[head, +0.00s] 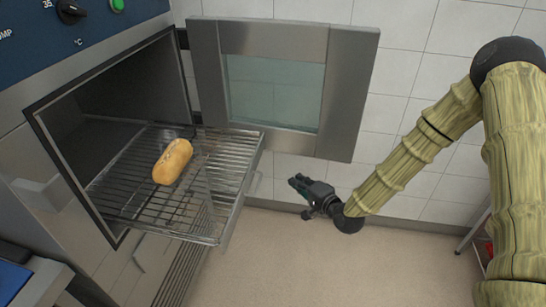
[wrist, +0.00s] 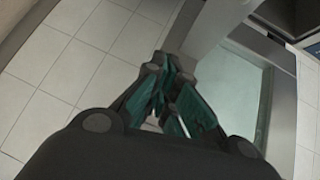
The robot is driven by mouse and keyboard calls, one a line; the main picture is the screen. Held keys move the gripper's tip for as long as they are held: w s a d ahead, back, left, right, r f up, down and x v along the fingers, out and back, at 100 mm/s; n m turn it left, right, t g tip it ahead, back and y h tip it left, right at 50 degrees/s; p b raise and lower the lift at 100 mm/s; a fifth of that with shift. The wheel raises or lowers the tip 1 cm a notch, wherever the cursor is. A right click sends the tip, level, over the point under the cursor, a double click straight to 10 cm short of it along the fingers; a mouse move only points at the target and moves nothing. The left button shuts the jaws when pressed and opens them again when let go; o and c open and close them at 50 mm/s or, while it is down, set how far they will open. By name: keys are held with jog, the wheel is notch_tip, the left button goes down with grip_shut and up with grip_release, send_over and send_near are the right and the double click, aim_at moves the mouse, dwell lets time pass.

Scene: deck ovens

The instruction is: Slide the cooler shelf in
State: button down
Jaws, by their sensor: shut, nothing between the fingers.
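The cooler shelf (head: 205,190) is a wire rack that sticks partly out of the open steel chamber (head: 110,110) in the head view. A loaf of bread (head: 172,161) lies on it. The chamber's door (head: 285,80), with a glass window, stands swung open behind the shelf. My gripper (head: 298,184) is to the right of the shelf's front edge, apart from it, with its fingers shut and empty. In the wrist view the closed fingers (wrist: 168,85) show before the tiled wall, with the door at the right. The shelf is not clearly visible there.
A control panel with a black knob (head: 71,11) and a green button (head: 117,5) is above the chamber. A blue-topped item (head: 12,280) is at the lower left. The floor (head: 330,260) below my gripper is clear. A tiled wall (head: 410,60) stands behind.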

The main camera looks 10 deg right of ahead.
jog(key=w+d+r+m+t+y, duration=0.1)
jog(key=w+r+t, duration=0.1)
jog(key=w+r, duration=0.25)
jog(key=s+a+p+x, duration=0.1)
jog(key=a+p+x, duration=0.1)
jog(key=x, duration=0.9)
jog(key=shift+w+a+r, duration=0.15)
jog(key=shift+w+a, duration=0.1)
jog(key=shift+a, duration=0.15)
jog(key=shift+a, duration=0.1)
